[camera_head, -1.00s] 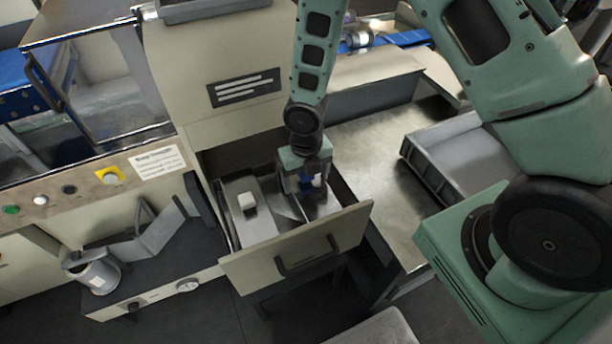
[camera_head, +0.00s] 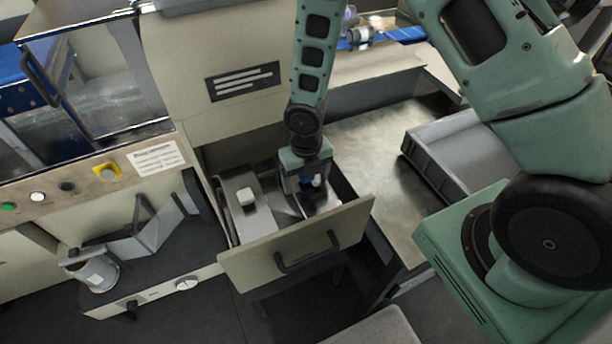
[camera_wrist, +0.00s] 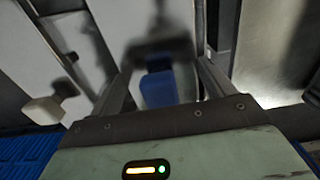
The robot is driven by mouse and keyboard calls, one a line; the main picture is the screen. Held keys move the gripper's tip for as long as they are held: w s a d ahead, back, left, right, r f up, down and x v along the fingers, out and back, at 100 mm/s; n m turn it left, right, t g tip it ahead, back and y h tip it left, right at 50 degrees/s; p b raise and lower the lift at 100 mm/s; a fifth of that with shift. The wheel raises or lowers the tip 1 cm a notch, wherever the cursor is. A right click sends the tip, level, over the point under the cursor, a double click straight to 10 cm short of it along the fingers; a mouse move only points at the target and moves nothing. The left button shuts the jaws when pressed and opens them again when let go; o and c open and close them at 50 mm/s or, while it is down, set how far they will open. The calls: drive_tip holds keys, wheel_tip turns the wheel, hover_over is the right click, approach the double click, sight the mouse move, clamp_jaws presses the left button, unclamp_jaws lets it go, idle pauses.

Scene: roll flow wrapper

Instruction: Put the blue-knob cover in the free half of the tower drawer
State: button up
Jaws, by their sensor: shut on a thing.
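The tower drawer (camera_head: 296,247) is pulled open below the beige tower. My gripper (camera_head: 307,190) is down inside its right half, shut on the blue knob of a grey metal cover. The blue knob (camera_wrist: 158,89) shows between the fingers in the wrist view, with the pale cover plate (camera_wrist: 150,25) beyond it. In the head view the cover (camera_head: 318,203) is partly hidden by my gripper; whether it touches the drawer floor I cannot tell. A second cover with a white knob (camera_head: 246,196) lies in the left half; its knob also shows in the wrist view (camera_wrist: 45,108).
A grey tray (camera_head: 440,160) stands on the metal table (camera_head: 375,150) to the right. On the left, a dark shelf holds a bent metal piece (camera_head: 157,228) and a metal can (camera_head: 97,272). The drawer walls are close around my gripper.

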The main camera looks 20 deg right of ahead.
drive_tip(key=o, duration=1.8)
drive_tip(key=shift+o, duration=0.2)
wheel_tip(320, 180, up, 17)
drive_tip(key=p, duration=0.2)
drive_tip(key=shift+r, duration=0.2)
